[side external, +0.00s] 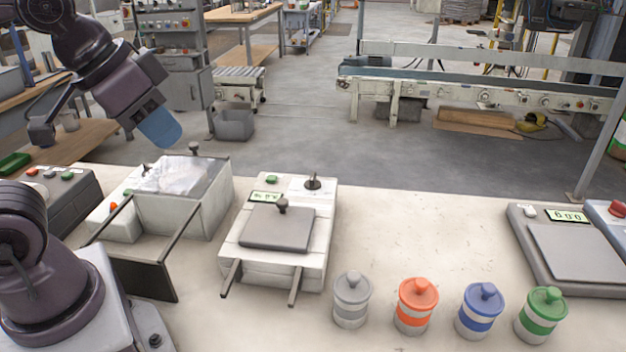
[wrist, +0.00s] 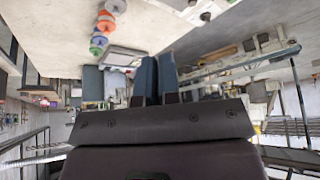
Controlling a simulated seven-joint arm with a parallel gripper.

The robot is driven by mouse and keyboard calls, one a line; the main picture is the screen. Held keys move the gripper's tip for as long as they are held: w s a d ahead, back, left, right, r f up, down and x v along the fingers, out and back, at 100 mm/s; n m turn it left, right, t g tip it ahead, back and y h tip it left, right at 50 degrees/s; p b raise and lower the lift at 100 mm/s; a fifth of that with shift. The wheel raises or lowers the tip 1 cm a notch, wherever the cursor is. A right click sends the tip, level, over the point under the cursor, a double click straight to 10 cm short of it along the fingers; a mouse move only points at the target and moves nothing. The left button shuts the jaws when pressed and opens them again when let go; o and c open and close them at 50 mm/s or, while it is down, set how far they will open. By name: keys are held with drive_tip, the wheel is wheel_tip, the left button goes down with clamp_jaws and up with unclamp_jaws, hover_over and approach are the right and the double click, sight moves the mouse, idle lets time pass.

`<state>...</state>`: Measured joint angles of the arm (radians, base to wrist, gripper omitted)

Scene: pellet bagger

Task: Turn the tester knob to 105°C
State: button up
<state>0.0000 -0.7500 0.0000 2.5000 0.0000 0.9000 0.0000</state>
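The tester appears to be the pale box (side external: 231,232) in the middle of the bench, with a grey lid plate, a small green display (side external: 265,197) and a green button. A black knob (side external: 312,182) stands on a white dial plate at its back right; its setting is too small to read. My gripper (side external: 168,138) is in the air at the upper left, above and behind the open bin, well apart from the knob. In the wrist view its two blue fingers (wrist: 158,75) lie close together with nothing visible between them. The tester is not clearly visible there.
An open bin (side external: 180,215) with a clear bag stands left of the tester. Grey, orange (side external: 416,306), blue (side external: 480,311) and green (side external: 541,315) lidded jars line the front. A scale (side external: 580,250) sits at the right. The bench between tester and scale is clear.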

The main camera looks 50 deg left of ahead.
drive_tip(key=o, duration=0.4)
drive_tip(key=shift+f, duration=0.2)
drive_tip(key=shift+c, duration=0.2)
drive_tip(key=shift+o, duration=1)
drive_tip(key=shift+w+f+g, duration=0.8)
drive_tip(key=shift+w+f, duration=0.05)
drive_tip(key=shift+f, duration=0.15)
drive_tip(key=n+y, duration=0.3)
drive_tip(key=n, duration=0.6)
approach(312, 177)
drive_tip(key=shift+g, duration=0.4)
drive_tip(key=x, duration=0.9)
drive_tip(key=shift+w+d, duration=0.1)
drive_tip(key=shift+w, duration=0.2)
clamp_jaws()
